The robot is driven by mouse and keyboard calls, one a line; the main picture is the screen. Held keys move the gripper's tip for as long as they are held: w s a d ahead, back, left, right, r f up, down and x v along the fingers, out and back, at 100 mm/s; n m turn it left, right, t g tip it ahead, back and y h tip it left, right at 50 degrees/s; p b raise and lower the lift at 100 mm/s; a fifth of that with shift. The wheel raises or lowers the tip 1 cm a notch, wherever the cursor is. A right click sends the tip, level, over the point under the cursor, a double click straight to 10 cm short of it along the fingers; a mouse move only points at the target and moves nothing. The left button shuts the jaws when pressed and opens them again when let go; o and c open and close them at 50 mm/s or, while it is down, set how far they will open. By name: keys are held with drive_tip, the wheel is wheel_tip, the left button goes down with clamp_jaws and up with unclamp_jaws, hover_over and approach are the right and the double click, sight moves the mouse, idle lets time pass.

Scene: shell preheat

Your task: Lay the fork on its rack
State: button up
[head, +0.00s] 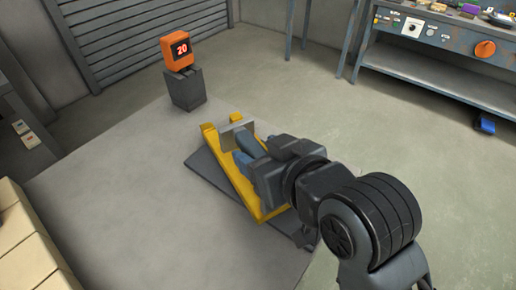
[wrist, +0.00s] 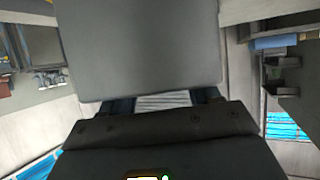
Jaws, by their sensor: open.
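A yellow rack (head: 232,184) with raised ends lies on a dark grey mat (head: 207,177) on the pale floor slab. My gripper (head: 241,148) is low over the rack, its bluish fingers pointing at the far end. A flat grey plate (head: 225,137) is at the fingertips, above the rack's far end. The plate also fills the upper middle of the wrist view (wrist: 140,50), in front of the fingers. It may be part of the fork, but I cannot tell. No fork tines or handle show clearly. My gripper is open; its contact with the plate is hidden.
An orange display reading 20 (head: 179,48) stands on a dark block (head: 186,88) behind the rack. A workbench (head: 440,50) with tools is at the back right. Pale blocks (head: 30,250) line the left front. The slab left of the rack is clear.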

drive_tip(key=p+v, duration=0.6)
drive_tip(key=v, duration=0.4)
drive_tip(key=shift+s+d+r, duration=0.15)
drive_tip(key=shift+s+r, duration=0.05)
drive_tip(key=shift+s, duration=0.1)
drive_tip(key=shift+f, duration=0.1)
drive_tip(key=s+d+f+m+t+h, duration=0.1)
drive_tip(key=s+d+f+m+h, duration=0.15)
drive_tip(key=s+d, duration=0.35)
drive_tip(key=s+d+f+m+t+h, duration=0.1)
drive_tip(key=s+d+f, duration=0.3)
drive_tip(key=s+d, duration=0.15)
drive_tip(key=s+d+r+m+t+h, duration=0.1)
drive_tip(key=s+d, duration=0.3)
drive_tip(key=s, duration=0.9)
drive_tip(key=shift+r+m+t+h, duration=0.4)
drive_tip(key=shift+r+m+h, duration=0.15)
drive_tip(key=shift+m+h, duration=0.25)
